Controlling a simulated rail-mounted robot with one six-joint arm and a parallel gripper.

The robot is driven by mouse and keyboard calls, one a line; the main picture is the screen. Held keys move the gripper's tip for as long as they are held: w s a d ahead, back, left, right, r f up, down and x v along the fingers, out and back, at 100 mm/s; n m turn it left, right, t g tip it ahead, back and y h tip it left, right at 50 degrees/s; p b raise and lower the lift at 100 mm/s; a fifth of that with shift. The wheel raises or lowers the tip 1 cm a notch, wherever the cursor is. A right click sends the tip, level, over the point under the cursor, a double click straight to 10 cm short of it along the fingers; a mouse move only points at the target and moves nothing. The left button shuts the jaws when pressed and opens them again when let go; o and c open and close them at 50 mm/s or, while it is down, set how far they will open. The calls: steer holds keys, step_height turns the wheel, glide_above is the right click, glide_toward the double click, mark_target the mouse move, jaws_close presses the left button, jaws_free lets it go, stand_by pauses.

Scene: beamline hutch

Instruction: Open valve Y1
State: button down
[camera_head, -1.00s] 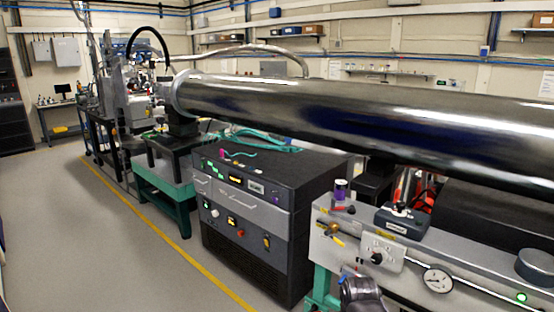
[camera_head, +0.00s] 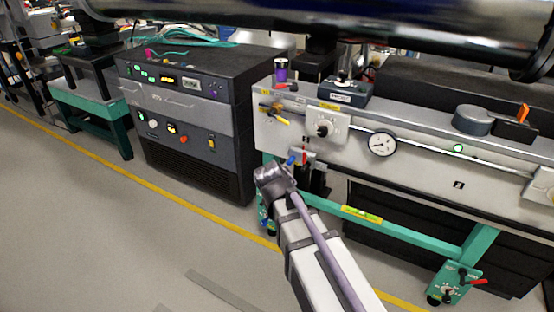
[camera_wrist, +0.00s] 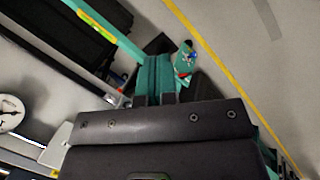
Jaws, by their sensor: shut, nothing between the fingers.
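A small valve with a yellow handle (camera_head: 277,112) is on the left end of the grey panel (camera_head: 420,165) in the head view. Its handle slants down to the right, and a yellow label (camera_head: 268,93) sits above it. The lettering is too small to read, so I cannot tell whether it is Y1. My gripper (camera_wrist: 154,99) is shut and empty in the wrist view, over the green frame. In the head view my arm reaches up below the panel's left end, and the gripper tips are hard to make out. The gripper is below the yellow handle and apart from it.
A white plate with a dark knob (camera_head: 323,128) and a round gauge (camera_head: 382,144) are right of the valve. Blue (camera_head: 291,160) and red (camera_head: 304,157) handles show below. A black cabinet (camera_head: 190,120) stands left. A large steel pipe (camera_head: 340,15) crosses above. The left floor is clear.

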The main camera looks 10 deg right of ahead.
steer(key=w+d+f+n+t+h+b, duration=0.25)
steer(key=w+f+h+b, duration=0.25)
steer(key=w+f+b, duration=0.5)
steer(key=n+t+h+b, duration=0.9)
steer(key=n+t+h, duration=0.25)
steer(key=n, duration=0.55)
glide_toward(283, 121)
steer(key=w+d+r+y+p, duration=0.1)
steer(key=w+d+r+p, duration=0.2)
steer(key=d+p, duration=0.2)
steer(key=shift+w+r+p, duration=0.3)
steer(key=shift+r+p, duration=0.05)
steer(key=shift+p, duration=0.8)
steer(key=shift+n, duration=0.25)
